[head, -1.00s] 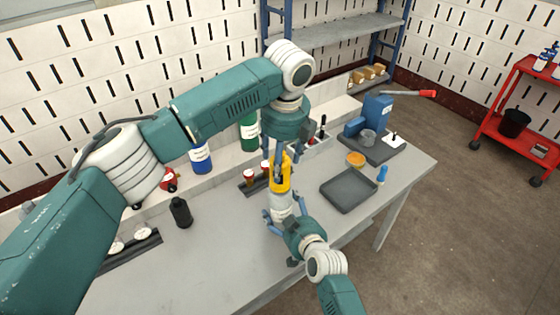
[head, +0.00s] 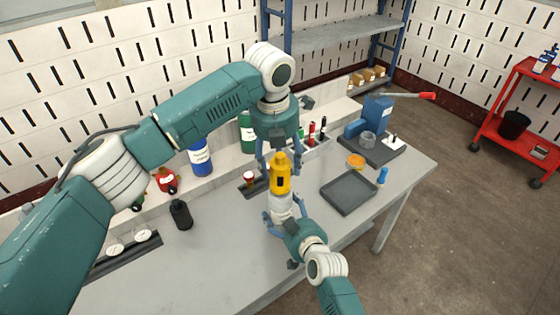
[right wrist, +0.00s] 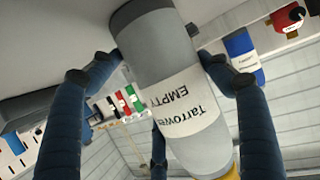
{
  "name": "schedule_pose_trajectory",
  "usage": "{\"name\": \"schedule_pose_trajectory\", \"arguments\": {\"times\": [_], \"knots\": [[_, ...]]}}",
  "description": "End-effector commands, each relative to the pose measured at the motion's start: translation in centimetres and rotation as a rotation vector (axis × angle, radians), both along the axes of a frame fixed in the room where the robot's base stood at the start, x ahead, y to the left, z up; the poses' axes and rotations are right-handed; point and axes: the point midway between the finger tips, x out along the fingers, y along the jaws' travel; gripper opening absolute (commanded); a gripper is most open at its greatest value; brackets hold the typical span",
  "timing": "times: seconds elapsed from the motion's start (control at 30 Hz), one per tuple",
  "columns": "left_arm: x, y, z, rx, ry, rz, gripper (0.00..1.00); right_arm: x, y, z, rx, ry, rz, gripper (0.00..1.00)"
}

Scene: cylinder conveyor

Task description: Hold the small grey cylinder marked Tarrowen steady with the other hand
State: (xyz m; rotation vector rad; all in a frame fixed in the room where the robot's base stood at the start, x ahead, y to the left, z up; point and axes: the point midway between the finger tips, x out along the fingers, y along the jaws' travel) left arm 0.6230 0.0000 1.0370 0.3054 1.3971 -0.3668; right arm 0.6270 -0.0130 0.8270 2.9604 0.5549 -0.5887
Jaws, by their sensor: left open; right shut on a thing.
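The small grey cylinder (head: 282,207) stands upright over the bench, with a yellow cap (head: 281,180) on top. In the right wrist view the grey cylinder (right wrist: 165,65) carries a white label reading Tarrowen EMPTY, upside down. My right gripper (head: 284,214) is shut on its body from the near side; its fingers also flank the cylinder in the right wrist view. My left gripper (head: 280,160) points down from above, open, with its fingertips either side of the cap's top. Whether a fingertip touches the cap, and the cylinder's base in the head view, I cannot tell.
A grey tray (head: 348,193), an orange dish (head: 356,161) and a blue device (head: 376,112) are on the bench at the right. A black bottle (head: 181,214) stands at the left. A blue cylinder (head: 201,160) stands at the back.

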Motion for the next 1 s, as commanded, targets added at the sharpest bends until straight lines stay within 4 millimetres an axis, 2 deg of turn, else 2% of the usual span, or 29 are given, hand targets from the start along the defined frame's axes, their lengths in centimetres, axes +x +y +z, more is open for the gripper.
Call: {"name": "schedule_pose_trajectory", "arguments": {"times": [0.13,0.57,1.0], "knots": [[0.0,0.0,0.0,-0.001,0.001,-0.084,0.58,-0.1,0.0,-0.2,0.0,0.004,0.001,0.45],[0.0,0.0,-0.3,0.0,0.002,-0.087,0.58,-0.1,0.0,-0.2,0.0,0.004,0.001,0.45],[-0.1,0.0,-2.6,0.0,0.002,-0.087,0.58,-0.1,0.0,-0.2,0.0,0.004,0.001,0.45]]}}
